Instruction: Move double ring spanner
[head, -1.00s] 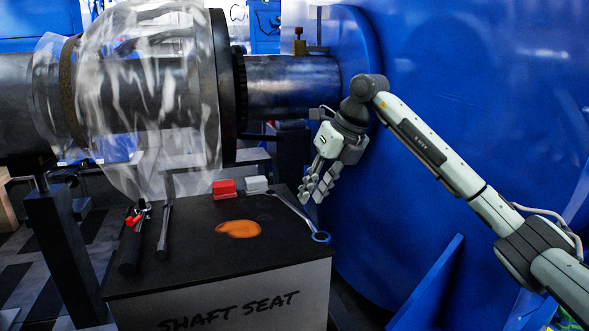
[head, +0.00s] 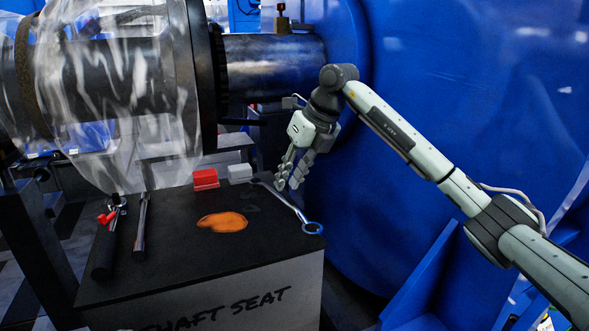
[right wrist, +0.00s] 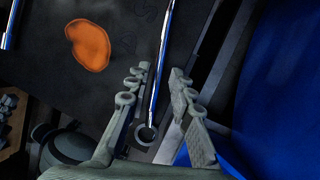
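The double ring spanner (head: 286,207) lies along the right edge of a black-topped stand (head: 165,273) marked "SHAFT SEAT". Its near ring is at the front right and its far end is beside a white block. My right gripper (head: 287,184) is open and empty, just above and to the right of the spanner's far half. In the right wrist view the spanner (right wrist: 160,70) runs lengthwise in the gap between the two fingers (right wrist: 160,80), apart from them as far as I can tell. My left gripper is not in view.
A red block (head: 205,179) and the white block (head: 240,173) sit at the stand's back. An orange patch (head: 222,222) marks its middle. A bar-shaped tool (head: 140,230) and a red-and-black tool (head: 106,243) lie left. A blue wall (head: 450,100) stands close on the right.

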